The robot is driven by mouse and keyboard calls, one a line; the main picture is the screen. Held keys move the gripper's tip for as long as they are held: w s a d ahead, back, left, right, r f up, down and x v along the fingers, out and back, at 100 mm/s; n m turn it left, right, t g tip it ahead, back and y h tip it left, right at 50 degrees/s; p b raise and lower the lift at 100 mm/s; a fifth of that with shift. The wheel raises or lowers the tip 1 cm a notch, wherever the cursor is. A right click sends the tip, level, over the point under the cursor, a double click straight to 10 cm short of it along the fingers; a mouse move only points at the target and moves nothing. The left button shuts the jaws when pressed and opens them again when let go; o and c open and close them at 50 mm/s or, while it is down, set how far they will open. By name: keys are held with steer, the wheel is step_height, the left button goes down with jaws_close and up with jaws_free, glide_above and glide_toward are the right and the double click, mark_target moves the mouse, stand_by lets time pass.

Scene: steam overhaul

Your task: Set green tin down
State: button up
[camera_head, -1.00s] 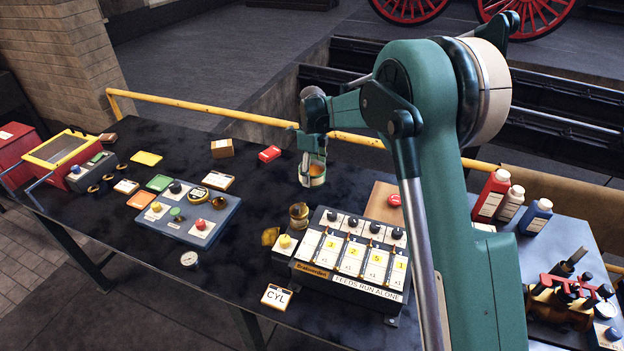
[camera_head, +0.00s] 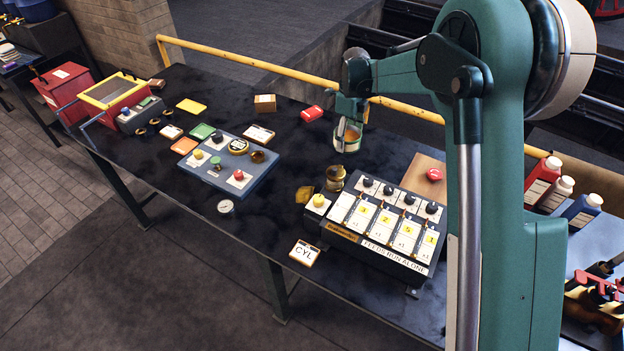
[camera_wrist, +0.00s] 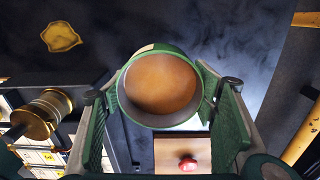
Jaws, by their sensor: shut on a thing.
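The green tin (camera_wrist: 122,92) is between my gripper's (camera_wrist: 165,112) two green pads in the wrist view, its round open mouth showing a brown-orange inside. My gripper is shut on it. In the head view the tin (camera_head: 345,145) hangs from my gripper (camera_head: 349,122) over the dark table (camera_head: 270,205), behind the brass cylinder and the panel with numbered columns. Its base appears above the table, but the exact gap cannot be told.
The numbered panel (camera_head: 385,228) and brass cylinder (camera_head: 335,178) stand nearest the tin. A red button on a tan board (camera_head: 420,172) is to the right. A yellow rail (camera_head: 250,72) runs behind.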

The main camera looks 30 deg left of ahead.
steer(key=p, duration=0.3)
glide_above(301, 194)
steer(key=shift+r+n, duration=0.2)
steer(key=shift+n, duration=0.1)
steer(key=shift+f, duration=3.15)
steer(key=shift+f, duration=0.1)
steer(key=shift+f+p, duration=0.3)
steer(key=shift+f, duration=1.45)
steer(key=shift+f, duration=0.2)
steer(key=o, duration=1.2)
steer(key=shift+c, duration=0.2)
